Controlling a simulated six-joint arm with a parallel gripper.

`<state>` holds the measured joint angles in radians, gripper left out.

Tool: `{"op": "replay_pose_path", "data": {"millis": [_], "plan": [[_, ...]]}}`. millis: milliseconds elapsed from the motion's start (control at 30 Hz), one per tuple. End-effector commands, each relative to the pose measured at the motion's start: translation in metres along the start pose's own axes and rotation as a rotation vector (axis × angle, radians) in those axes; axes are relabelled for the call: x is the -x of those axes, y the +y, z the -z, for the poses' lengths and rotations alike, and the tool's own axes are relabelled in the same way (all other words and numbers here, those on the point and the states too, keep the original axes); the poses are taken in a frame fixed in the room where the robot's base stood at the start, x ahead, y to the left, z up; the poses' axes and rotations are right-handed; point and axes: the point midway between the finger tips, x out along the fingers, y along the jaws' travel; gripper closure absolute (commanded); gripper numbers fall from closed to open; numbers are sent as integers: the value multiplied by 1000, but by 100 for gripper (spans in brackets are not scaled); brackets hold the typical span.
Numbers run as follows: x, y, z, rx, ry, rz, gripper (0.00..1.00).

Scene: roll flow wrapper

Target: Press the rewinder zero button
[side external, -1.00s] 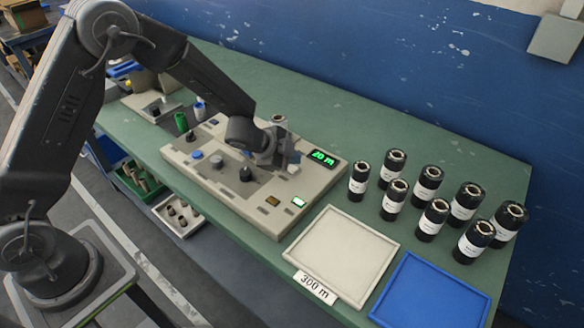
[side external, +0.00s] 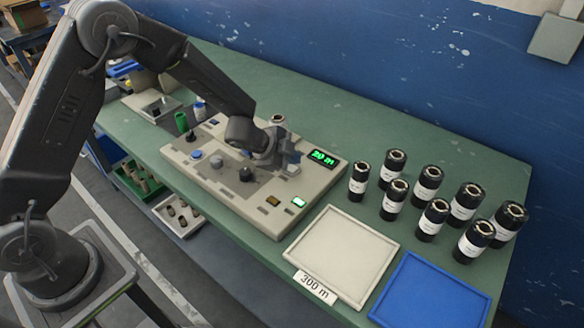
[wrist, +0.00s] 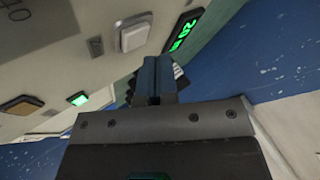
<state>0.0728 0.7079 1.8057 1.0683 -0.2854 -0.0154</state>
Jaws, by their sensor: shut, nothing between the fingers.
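The rewinder panel (side external: 225,192) is a beige box with knobs, buttons and a green display (side external: 323,158), which seems to read 20 m. My gripper (side external: 291,160) is shut and empty, low over the panel's right part, left of the display. In the wrist view its shut fingertips (wrist: 150,68) are just below a pale square button (wrist: 134,36); I cannot tell whether they touch the panel. An amber button (wrist: 21,105) and a small green-lit window (wrist: 77,99) are farther left. I cannot read which button is marked zero.
Several black labelled rolls (side external: 428,183) stand right of the panel. A white tray (side external: 300,255) marked 300 m and a blue tray (side external: 405,310) lie in front of them. Knobs (side external: 246,174) and a blue button (side external: 196,154) stand on the panel's left part. Bare green table lies behind.

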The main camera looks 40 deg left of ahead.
Motion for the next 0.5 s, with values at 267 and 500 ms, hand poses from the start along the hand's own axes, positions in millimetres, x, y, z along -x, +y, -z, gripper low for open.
{"op": "replay_pose_path", "data": {"millis": [267, 500], "plan": [[-1, 1, -1, 0, 0, -1, 100], [-6, 5, -4, 0, -1, -1, 100]]}}
